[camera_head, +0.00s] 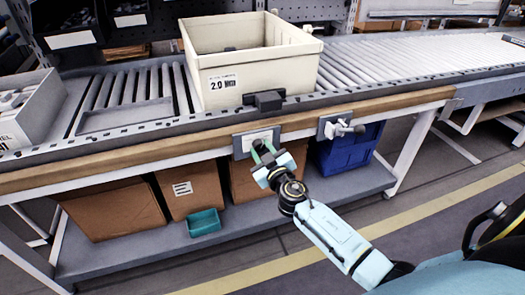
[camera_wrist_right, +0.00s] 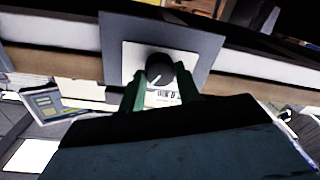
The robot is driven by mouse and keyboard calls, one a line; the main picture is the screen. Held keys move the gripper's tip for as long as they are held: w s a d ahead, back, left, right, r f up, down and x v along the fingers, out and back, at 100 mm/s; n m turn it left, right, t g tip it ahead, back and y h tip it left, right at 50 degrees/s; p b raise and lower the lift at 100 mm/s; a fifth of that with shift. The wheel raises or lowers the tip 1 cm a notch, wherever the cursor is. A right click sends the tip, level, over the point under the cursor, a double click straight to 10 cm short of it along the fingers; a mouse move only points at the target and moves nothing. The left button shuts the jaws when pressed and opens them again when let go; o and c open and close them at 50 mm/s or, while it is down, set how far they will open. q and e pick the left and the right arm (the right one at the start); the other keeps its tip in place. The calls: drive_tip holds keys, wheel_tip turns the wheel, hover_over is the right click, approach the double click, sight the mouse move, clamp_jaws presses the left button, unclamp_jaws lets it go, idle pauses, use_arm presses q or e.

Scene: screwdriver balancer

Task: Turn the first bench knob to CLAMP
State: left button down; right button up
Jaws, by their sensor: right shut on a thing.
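The first bench knob is a round dark knob with a white pointer line, seen in the right wrist view (camera_wrist_right: 159,68) on a white label in a grey plate (camera_wrist_right: 115,30). The line slants toward the lower left in that view. Dark lettering beside it is too small and partly hidden to read. In the head view the plate (camera_head: 239,146) is fixed to the bench's front edge, and the knob is mostly hidden. My right gripper (camera_head: 262,150) is shut on the knob, its green fingers (camera_wrist_right: 161,88) on either side of it. My left gripper is not in view.
A second plate with a lever-like fitting (camera_head: 340,129) sits to the right. A cream bin (camera_head: 265,85) stands on the roller conveyor above. Cardboard boxes (camera_head: 115,207), a teal tray (camera_head: 204,223) and a blue crate (camera_head: 345,155) sit on the lower shelf (camera_head: 150,248).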

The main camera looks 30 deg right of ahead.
drive_tip(key=n, duration=0.3)
drive_tip(key=shift+n, duration=0.3)
drive_tip(key=shift+n+p, duration=0.3)
drive_tip(key=shift+n, duration=0.6)
drive_tip(key=n, duration=0.5)
drive_tip(key=shift+g+h+p, duration=0.3)
drive_tip(key=shift+p, duration=0.05)
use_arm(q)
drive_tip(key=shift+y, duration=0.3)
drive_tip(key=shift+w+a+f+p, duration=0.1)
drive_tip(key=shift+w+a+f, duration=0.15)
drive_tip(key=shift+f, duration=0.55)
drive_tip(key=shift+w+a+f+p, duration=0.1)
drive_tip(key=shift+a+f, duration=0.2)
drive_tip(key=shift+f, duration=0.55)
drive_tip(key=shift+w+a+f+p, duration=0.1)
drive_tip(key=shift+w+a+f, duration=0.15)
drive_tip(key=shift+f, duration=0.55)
use_arm(e)
drive_tip(key=shift+a+n+h, duration=0.1)
drive_tip(key=shift+n+h, duration=0.2)
drive_tip(key=shift+n, duration=1.8)
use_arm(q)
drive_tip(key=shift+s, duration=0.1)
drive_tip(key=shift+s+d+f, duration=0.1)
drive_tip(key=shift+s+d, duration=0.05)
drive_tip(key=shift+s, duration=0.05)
use_arm(e)
drive_tip(key=o, duration=1)
